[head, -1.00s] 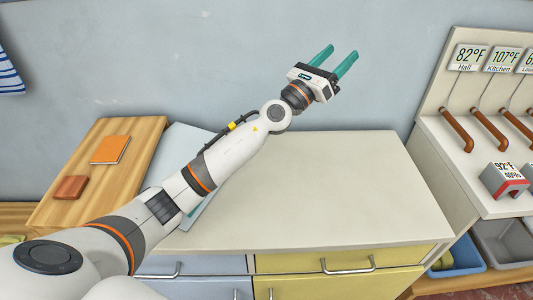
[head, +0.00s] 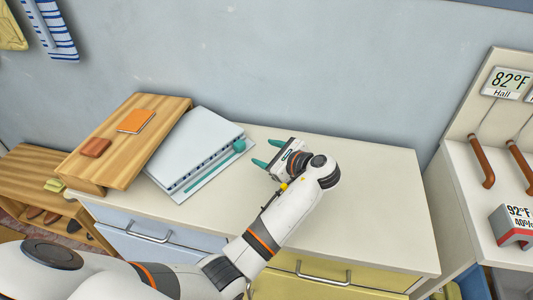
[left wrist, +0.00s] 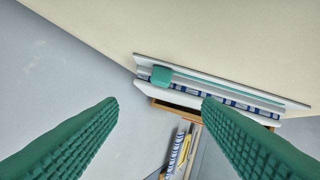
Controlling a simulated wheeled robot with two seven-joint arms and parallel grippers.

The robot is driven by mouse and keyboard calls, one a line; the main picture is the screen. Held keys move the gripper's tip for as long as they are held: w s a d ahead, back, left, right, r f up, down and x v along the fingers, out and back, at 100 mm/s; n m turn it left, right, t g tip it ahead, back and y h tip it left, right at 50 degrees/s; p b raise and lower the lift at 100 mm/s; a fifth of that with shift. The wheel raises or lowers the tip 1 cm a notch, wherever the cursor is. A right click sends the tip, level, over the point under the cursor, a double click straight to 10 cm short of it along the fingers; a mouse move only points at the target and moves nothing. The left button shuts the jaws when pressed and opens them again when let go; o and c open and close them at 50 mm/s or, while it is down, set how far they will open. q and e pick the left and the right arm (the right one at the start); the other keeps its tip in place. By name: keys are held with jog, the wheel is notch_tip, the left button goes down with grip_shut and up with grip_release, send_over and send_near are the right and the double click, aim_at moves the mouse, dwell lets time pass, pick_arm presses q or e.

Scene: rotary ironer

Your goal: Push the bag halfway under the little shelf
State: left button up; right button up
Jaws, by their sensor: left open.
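My left gripper (head: 262,152) is open and empty, low over the cream counter, its teal fingers pointing left toward a pale grey flat machine. In the left wrist view its fingers (left wrist: 160,102) stand wide apart. A low wooden shelf (head: 141,150) stands at the counter's left end, against the machine's left side. The space under it is hidden. I cannot pick out a bag for certain; a yellow cloth-like item (head: 10,32) hangs on the wall at the upper left. My right gripper is not in view.
The grey machine (head: 195,140) has a teal knob (head: 239,146) at its right end, near my fingers. An orange notebook (head: 136,121) and brown wallet (head: 96,148) lie on the shelf. The counter (head: 380,200) is clear on the right. A wooden shoe bench (head: 30,165) stands left.

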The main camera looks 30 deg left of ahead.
aim_at(241, 145)
pick_arm(q)
jog(key=shift+a+f, duration=0.1)
jog(key=shift+a, duration=0.15)
jog(key=x, duration=1.1)
jog(key=shift+a+f, duration=0.2)
jog(key=shift+a, duration=0.05)
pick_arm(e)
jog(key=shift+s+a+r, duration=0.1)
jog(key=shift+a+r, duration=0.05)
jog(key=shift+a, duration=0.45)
pick_arm(q)
jog(key=shift+c, duration=0.3)
grip_shut()
